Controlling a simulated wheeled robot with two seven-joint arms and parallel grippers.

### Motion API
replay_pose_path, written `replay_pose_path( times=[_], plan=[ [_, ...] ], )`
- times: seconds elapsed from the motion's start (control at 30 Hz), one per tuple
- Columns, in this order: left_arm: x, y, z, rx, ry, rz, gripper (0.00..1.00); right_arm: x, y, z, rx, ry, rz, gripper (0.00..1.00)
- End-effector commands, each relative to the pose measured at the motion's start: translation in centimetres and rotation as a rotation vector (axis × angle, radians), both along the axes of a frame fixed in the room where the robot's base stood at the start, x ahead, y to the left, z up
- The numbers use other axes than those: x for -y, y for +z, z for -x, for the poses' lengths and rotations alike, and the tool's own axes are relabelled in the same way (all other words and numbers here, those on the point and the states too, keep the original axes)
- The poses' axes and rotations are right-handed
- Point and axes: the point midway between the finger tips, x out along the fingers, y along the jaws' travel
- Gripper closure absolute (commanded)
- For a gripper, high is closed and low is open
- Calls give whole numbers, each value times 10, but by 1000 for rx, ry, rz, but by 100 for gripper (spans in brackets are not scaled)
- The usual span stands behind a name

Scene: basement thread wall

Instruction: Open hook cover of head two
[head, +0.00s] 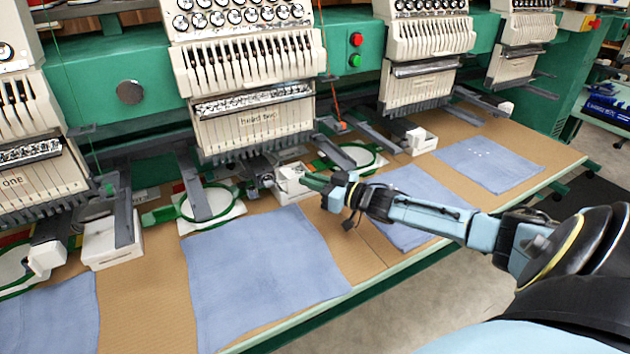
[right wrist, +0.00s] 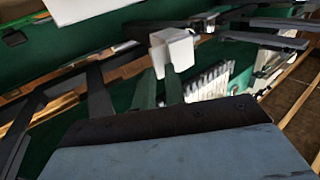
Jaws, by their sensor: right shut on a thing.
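Head two (head: 258,117) is a cream sewing head at the centre of the head view, with its name on the lower panel. Below it, at table level, is a white box-shaped hook cover (head: 290,184). A small grey metal part (head: 266,181) shows at its left side. My right gripper (head: 312,182) reaches in from the right with its green fingers at the cover. In the right wrist view the fingertips (right wrist: 168,72) are shut on the white cover (right wrist: 174,47), which looks tilted there. How far the cover stands open I cannot tell. My left gripper is out of view.
Green hoops (head: 210,204) lie on both sides of the cover, close to grey arms. Blue cloths (head: 255,265) lie on the tan table (head: 140,300). Head one stands left and other heads stand right. A red and green button box (head: 356,50) is on the green beam.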

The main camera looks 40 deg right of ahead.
Motion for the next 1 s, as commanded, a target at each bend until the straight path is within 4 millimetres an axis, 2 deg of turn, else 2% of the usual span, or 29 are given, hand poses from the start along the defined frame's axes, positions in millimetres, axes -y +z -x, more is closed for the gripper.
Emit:
replay_pose_path(
  times=[0.03,0.07,0.17,0.43,0.57,1.0],
  plan=[
    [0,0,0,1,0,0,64,-8,6,-4,15,10,-12,100],
    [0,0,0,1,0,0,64,-8,6,-4,15,10,-12,85],
    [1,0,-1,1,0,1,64,-8,6,-4,15,10,-12,73],
    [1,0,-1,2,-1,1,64,-8,5,-3,14,12,-11,73],
    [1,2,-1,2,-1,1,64,-5,5,4,13,10,-11,73],
    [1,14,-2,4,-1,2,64,23,2,68,5,-4,-6,73]
  ],
)
